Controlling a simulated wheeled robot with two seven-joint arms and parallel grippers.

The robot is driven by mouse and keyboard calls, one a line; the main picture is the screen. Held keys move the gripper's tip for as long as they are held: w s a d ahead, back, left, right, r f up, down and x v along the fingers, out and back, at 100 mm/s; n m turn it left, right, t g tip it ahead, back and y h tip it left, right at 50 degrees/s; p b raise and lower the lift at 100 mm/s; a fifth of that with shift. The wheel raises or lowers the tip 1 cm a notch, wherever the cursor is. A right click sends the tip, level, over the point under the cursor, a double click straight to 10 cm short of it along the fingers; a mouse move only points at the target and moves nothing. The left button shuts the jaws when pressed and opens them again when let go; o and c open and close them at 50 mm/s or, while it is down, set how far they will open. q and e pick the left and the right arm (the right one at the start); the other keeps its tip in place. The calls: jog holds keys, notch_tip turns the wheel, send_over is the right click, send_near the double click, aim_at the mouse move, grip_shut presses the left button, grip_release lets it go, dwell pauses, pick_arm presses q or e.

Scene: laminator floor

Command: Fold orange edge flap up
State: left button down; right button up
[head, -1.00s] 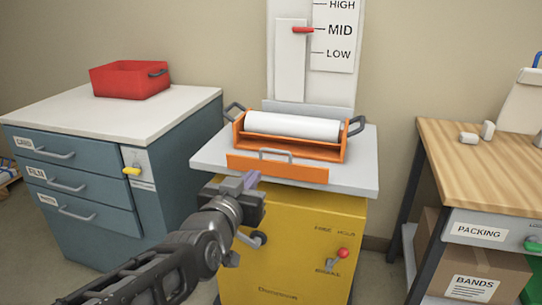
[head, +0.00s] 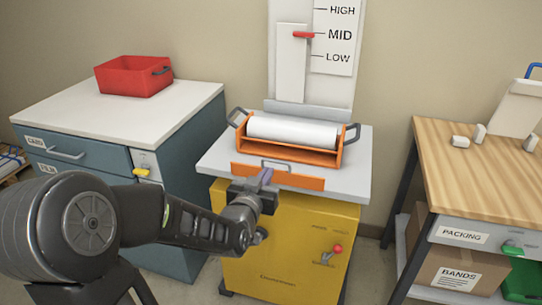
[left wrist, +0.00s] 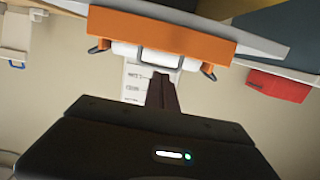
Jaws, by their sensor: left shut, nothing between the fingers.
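The orange edge flap (head: 297,180) hangs at the front edge of the pale top (head: 350,185) of the yellow machine, with a grey bar handle (head: 275,164) at its upper middle. It also shows in the left wrist view (left wrist: 205,40), with its handle (left wrist: 162,58) near the fingers. My left gripper (head: 265,178) is shut and empty, just in front of the flap below the handle. In the left wrist view my left gripper (left wrist: 162,90) points at the handle; whether it touches cannot be told. My right gripper is not in view.
An orange cradle with a white roll (head: 292,131) sits behind the flap. A red knob (head: 338,249) is on the yellow cabinet (head: 265,235). A red bin (head: 133,76) stands on the left cabinet. A wooden bench (head: 475,165) stands at right.

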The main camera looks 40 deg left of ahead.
aim_at(275, 162)
pick_arm(q)
jog(key=x, duration=0.4)
jog(key=shift+w+f, duration=0.15)
jog(key=shift+w+a+r+b, duration=0.35)
jog(key=shift+w+r+b, duration=0.15)
jog(key=shift+w+b, duration=0.2)
